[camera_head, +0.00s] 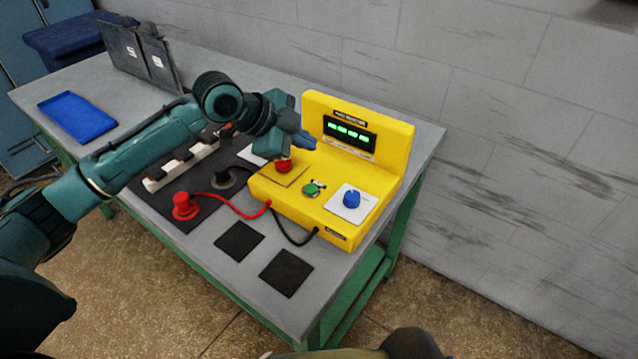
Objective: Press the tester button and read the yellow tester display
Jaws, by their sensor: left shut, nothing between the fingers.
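The yellow tester (324,225) stands on the grey table, with a red lead and a black lead at its front. Its display (349,134) is lit with green characters, too small to read for certain. On its sloped top are a red button (284,165), a green knob or button (314,188) and a blue knob (352,199) on a white plate. My left gripper (306,141) is shut and empty, just above and right of the red button, in front of the upright panel. Contact with the tester cannot be told. My right gripper is not in view.
A red plug (184,206) and a black plug (222,174) stand on a dark mat beside a white strip. Two black squares (239,242) lie in front. A blue tray (77,117) and dark panels (141,56) are at the far left. A wall stands behind.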

